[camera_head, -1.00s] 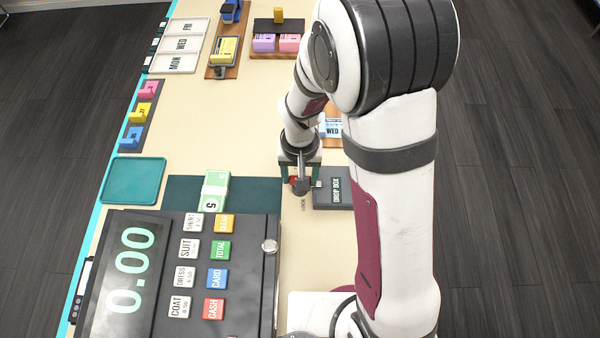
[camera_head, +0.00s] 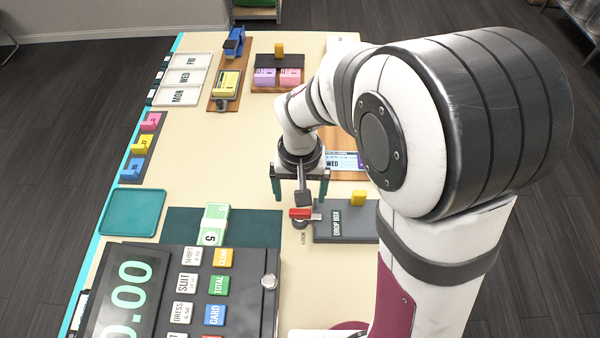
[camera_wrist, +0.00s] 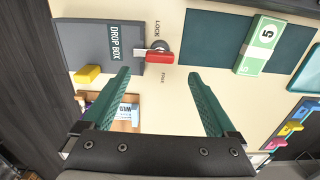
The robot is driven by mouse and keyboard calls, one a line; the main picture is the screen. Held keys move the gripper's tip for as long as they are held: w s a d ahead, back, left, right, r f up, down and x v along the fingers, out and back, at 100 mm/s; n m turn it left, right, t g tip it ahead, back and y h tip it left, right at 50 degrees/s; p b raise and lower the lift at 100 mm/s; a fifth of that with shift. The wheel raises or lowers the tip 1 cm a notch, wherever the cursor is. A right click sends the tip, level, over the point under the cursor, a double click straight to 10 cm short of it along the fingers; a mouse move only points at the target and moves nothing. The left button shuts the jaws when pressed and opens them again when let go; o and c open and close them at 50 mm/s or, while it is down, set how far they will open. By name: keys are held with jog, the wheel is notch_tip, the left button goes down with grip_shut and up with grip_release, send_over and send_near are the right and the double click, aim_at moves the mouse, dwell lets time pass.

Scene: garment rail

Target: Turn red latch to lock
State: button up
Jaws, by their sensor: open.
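The red latch (camera_head: 300,213) sits on a round grey pivot at the left edge of the dark grey drop box (camera_head: 345,222). In the head view it lies roughly crosswise, reaching toward the box. My gripper (camera_head: 300,196) is open and empty just beyond the latch. In the wrist view the fingers of my gripper (camera_wrist: 160,75) stand wide apart, with the latch ahead of and between them, apparently untouched.
A yellow block (camera_head: 358,198) sits on the drop box. A green banknote stack (camera_head: 213,224) lies on a dark green mat (camera_head: 262,228) to the left. The cash register (camera_head: 190,295) stands in front. A teal tray (camera_head: 133,212) lies further left. Bare counter lies between.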

notch_tip(320, 180, up, 8)
jog(key=shift+r, duration=0.2)
jog(key=s+d+r+m+y, duration=0.1)
jog(key=s+d+m, duration=0.1)
jog(key=s, duration=0.6)
jog(key=s+d+m, duration=0.3)
jog(key=s+d, duration=0.2)
jog(key=s, duration=0.4)
jog(key=shift+s+d+r+y, duration=0.2)
jog(key=shift+s+r+y, duration=0.1)
jog(key=shift+r+y, duration=0.1)
